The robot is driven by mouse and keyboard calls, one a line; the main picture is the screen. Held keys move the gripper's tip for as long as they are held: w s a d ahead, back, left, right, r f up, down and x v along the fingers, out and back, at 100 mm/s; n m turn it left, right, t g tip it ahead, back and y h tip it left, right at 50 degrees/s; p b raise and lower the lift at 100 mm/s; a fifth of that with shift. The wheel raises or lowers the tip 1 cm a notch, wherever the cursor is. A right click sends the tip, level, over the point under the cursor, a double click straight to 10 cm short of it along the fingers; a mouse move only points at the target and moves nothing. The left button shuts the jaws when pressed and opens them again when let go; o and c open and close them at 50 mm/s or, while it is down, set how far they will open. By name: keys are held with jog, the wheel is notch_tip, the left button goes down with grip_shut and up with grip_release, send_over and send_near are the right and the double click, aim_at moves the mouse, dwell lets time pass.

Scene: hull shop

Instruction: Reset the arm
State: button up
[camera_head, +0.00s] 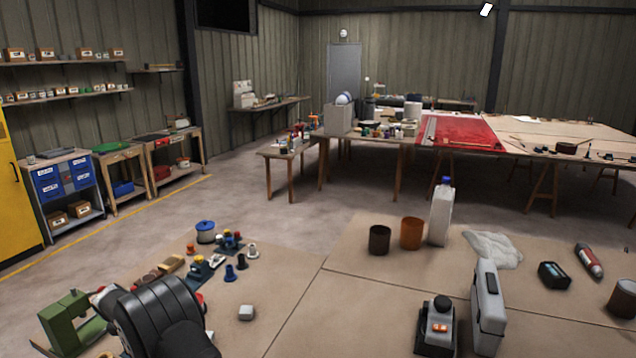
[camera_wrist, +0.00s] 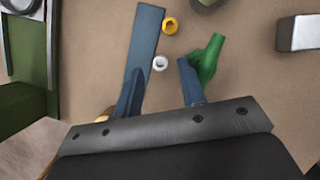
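In the wrist view the two blue-grey fingers of my gripper (camera_wrist: 160,72) stand apart, with nothing held between them. They hang over the brown board top. A small white ring-shaped piece (camera_wrist: 160,63) shows in the gap, seemingly on the board below. A long flat blue strip (camera_wrist: 147,35) runs up from behind the left finger. A green piece (camera_wrist: 210,57) lies beside the right finger; I cannot tell whether they touch. In the head view my black arm fills the lower left and the fingertips are hidden.
A green metal tool (camera_head: 70,322) stands left of my arm. At right are a black device (camera_head: 436,325), a grey case (camera_head: 487,308), cans (camera_head: 411,233) and a white bottle (camera_head: 440,212).

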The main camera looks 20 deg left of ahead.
jog(key=shift+x, duration=1.05)
jog(key=shift+r, duration=1.8)
jog(key=shift+f, duration=0.1)
